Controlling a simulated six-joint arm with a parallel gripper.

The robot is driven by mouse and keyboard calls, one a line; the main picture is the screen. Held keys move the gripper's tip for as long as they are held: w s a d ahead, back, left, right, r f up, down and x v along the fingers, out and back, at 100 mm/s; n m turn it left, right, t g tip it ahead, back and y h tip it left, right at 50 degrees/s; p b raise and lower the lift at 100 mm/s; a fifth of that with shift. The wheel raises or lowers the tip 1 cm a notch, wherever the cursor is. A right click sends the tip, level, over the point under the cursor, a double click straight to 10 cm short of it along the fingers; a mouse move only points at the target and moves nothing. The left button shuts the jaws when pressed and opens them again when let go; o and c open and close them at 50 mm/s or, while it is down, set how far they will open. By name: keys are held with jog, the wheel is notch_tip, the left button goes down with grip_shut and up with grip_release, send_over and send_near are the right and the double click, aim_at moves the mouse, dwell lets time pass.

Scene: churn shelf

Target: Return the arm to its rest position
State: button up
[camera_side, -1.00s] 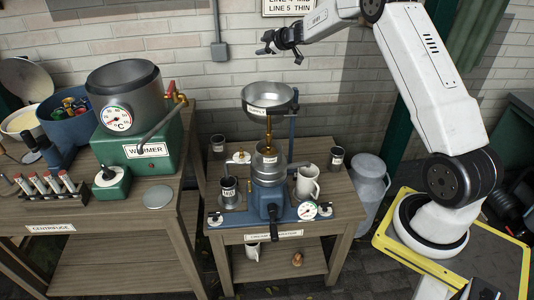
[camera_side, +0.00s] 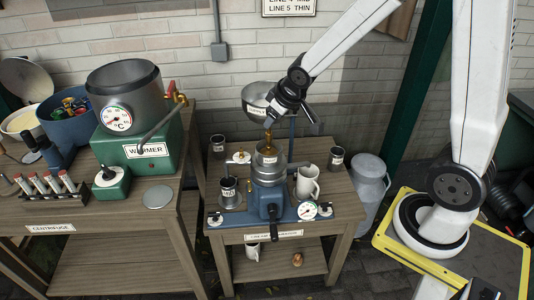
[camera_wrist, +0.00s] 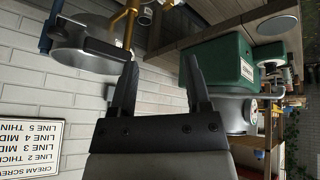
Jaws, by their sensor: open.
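My gripper (camera_side: 292,118) is in front of the supply bowl (camera_side: 256,97) in the side view and covers part of it. In the wrist view my gripper (camera_wrist: 160,82) has its two dark fingers spread apart with nothing between them. The bowl (camera_wrist: 92,60) shows at upper left there, beside the left finger. Whether my gripper touches the bowl cannot be told.
The green warmer (camera_side: 140,150) with its steel pot stands on the left bench. A white mug (camera_side: 308,182) and dark cups stand on the separator table. A metal milk can (camera_side: 370,190) is right of it. A brick wall (camera_side: 190,60) is behind, with a sign (camera_side: 289,6).

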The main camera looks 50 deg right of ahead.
jog(key=s+a+f+g, duration=0.1)
jog(key=s+a, duration=0.2)
jog(key=s, duration=0.3)
jog(key=s+a+f+g+y, duration=0.1)
jog(key=s+a+f+g, duration=0.1)
jog(key=s, duration=0.4)
jog(key=shift+s+a+m, duration=0.35)
jog(key=shift+a+m, duration=0.05)
jog(key=shift+a, duration=0.05)
